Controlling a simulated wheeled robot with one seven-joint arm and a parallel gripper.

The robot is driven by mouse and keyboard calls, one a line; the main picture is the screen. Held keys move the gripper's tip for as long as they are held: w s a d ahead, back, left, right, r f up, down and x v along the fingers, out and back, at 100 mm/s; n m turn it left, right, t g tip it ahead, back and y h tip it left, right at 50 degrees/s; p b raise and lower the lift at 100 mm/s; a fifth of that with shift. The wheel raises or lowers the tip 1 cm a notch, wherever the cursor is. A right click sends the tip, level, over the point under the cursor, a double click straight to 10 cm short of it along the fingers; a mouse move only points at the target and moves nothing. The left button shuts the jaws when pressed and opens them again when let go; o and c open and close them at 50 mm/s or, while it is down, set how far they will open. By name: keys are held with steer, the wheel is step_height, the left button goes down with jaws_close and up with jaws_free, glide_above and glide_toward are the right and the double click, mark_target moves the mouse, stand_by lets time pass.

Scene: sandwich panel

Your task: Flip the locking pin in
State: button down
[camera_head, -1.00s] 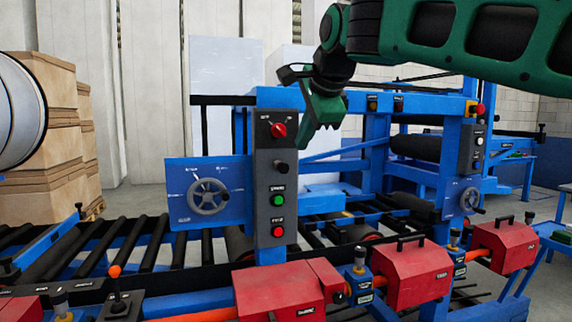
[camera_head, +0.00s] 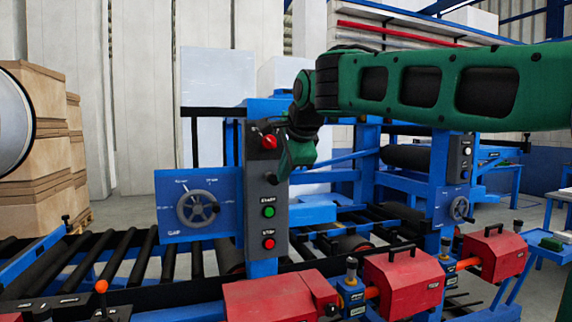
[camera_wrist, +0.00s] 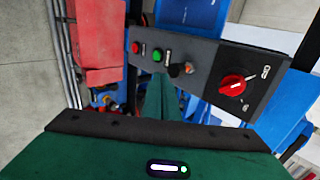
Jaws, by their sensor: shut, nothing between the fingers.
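A grey upright control panel (camera_head: 265,215) carries a red rotary knob (camera_head: 269,142), a small dark lever or pin (camera_head: 273,179) below it, a green button (camera_head: 268,212) and a red button (camera_head: 268,244). In the wrist view the red knob (camera_wrist: 233,88) is at the right, and the small dark lever with an orange spot (camera_wrist: 188,69) is near the middle. Its label is too small to read, so I cannot tell whether it is the locking pin. My green gripper (camera_head: 285,177) is shut and empty, close to the lever's right; in the wrist view its fingers (camera_wrist: 159,82) point toward the panel beside the lever. Contact cannot be told.
A blue plate with a grey handwheel (camera_head: 198,208) is left of the panel. Red boxes (camera_head: 400,285) line the front rail. Rollers (camera_head: 120,255) run behind. A blue frame post (camera_head: 437,185) stands right, under my arm.

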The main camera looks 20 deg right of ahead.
mark_target(275, 180)
steer(key=w, duration=0.1)
steer(key=w+f, duration=0.1)
steer(key=w, duration=0.1)
steer(key=shift+w, duration=0.85)
steer(key=w, duration=0.3)
steer(key=shift+r, duration=0.2)
